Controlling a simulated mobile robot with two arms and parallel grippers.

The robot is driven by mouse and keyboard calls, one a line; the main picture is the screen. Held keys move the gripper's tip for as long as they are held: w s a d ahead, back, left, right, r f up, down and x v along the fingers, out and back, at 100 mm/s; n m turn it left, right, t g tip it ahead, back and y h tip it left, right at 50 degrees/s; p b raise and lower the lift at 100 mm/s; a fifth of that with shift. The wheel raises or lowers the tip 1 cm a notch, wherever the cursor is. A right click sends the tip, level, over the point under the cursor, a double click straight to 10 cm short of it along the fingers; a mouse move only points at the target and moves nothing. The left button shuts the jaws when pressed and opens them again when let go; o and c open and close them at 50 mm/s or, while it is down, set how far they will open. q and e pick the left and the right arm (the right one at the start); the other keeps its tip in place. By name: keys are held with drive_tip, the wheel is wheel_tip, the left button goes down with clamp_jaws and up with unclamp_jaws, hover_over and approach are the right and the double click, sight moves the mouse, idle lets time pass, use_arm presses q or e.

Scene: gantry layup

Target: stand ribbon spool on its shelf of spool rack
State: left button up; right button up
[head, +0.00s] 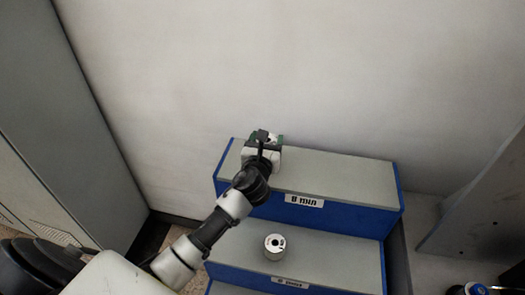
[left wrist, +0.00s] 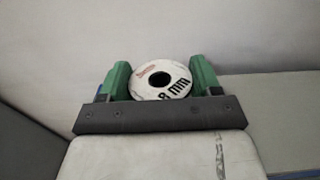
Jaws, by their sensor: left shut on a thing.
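The ribbon spool (left wrist: 161,80), a white disc with a dark centre hole and "8 mm" print, sits between the green fingers of my left gripper (left wrist: 160,82), which is shut on it. In the head view my left gripper (head: 266,138) is over the left back part of the top shelf (head: 335,175) of the spool rack. That shelf's front label (head: 304,201) seems to read 8 mm. The held spool is mostly hidden by the gripper in the head view. I cannot tell whether it touches the shelf. My right gripper is out of view.
Another white spool (head: 275,241) stands on the step below (head: 325,256), whose label is too small to read. A pale wall (head: 300,70) rises behind the rack. A grey panel (head: 485,205) stands to the right. The top shelf is clear right of my gripper.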

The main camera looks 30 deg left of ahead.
use_arm(q)
drive_tip(key=shift+s+a+f, duration=0.15)
drive_tip(key=shift+a+f, duration=0.35)
drive_tip(key=shift+a, duration=0.25)
drive_tip(key=shift+f+b, duration=0.35)
drive_tip(key=shift+f, duration=1.65)
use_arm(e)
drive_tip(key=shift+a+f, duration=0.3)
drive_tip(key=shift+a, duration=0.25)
use_arm(q)
drive_tip(key=shift+f, duration=0.1)
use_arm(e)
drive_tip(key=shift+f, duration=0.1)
use_arm(q)
drive_tip(key=o, duration=1.1)
drive_tip(key=shift+c, duration=0.2)
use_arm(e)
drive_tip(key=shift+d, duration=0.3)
